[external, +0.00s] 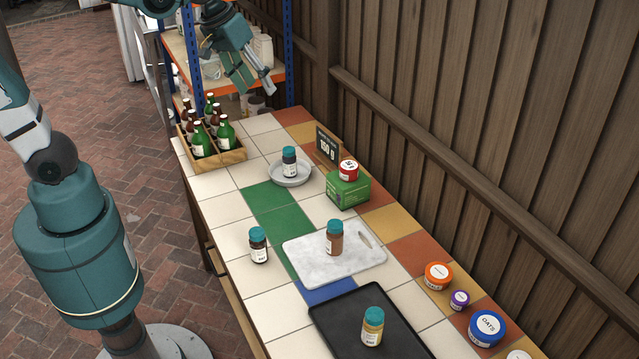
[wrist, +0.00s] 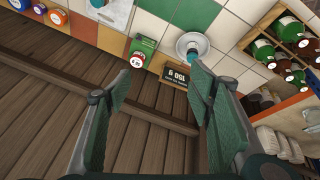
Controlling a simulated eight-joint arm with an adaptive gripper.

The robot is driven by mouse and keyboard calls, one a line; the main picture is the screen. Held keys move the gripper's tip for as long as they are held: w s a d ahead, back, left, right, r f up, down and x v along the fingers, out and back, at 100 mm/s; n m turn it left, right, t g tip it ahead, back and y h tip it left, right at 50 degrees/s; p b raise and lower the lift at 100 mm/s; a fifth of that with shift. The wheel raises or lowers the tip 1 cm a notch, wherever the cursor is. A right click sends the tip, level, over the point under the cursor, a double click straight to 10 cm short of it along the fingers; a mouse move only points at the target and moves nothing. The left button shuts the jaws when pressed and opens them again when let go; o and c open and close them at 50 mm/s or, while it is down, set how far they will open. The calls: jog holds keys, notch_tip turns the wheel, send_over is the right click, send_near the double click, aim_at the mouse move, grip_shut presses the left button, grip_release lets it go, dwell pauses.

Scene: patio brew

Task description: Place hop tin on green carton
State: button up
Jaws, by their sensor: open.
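The green carton (external: 348,190) stands on the tiled table near the fence, and it also shows upper middle in the wrist view (wrist: 145,45). A small tin with a red lid (external: 348,168) rests on top of the carton; it also shows in the wrist view (wrist: 137,61). Its label is too small to read, so I cannot tell whether it is the hop tin. My gripper (external: 257,86) is open and empty, high above the far end of the table, apart from carton and tin. In the wrist view its fingers (wrist: 160,76) are spread wide.
A chalkboard sign (external: 327,147) stands behind the carton. A grey dish (external: 290,175) holds a jar. A bottle crate (external: 215,155) is at the far left. A marble board (external: 300,255), a black tray (external: 345,315), and orange (external: 438,272), purple (external: 460,299) and blue (external: 486,326) tins are nearer.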

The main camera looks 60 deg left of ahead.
jog(key=s+a+f+m+t, duration=0.1)
jog(key=s+m, duration=0.1)
jog(key=s, duration=0.5)
jog(key=s+a+m+t, duration=0.1)
jog(key=s+m, duration=0.1)
jog(key=s, duration=0.5)
jog(key=shift+s+f+m+t, duration=0.3)
jog(key=shift+s+f+m, duration=0.05)
jog(key=shift+s+m, duration=0.05)
jog(key=shift+f, duration=0.1)
notch_tip(320, 180, down, 4)
jog(key=b, duration=0.3)
jog(key=shift+r+b, duration=0.2)
jog(key=shift+b, duration=0.2)
dwell(0.5)
